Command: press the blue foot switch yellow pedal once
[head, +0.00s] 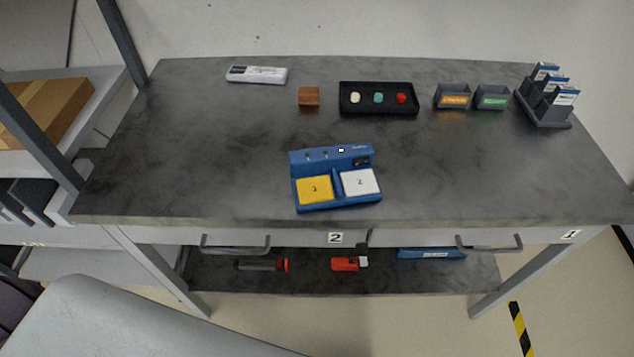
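The blue foot switch (335,176) sits near the front middle of the grey table, with a raised blue back holding small knobs, a lit spot and a dark display. Its yellow pedal (314,190), marked 1, is on the left. Its white pedal (360,182), marked 2, is on the right. Nothing touches or covers either pedal. Neither of my grippers shows in the head view.
Along the table's (190,150) back stand a white box (257,75), a brown block (309,96), a black tray (379,111) with coloured pieces, two grey bins (491,97) and a card rack (547,108). A lower shelf (310,280) holds tools. Table space around the switch is clear.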

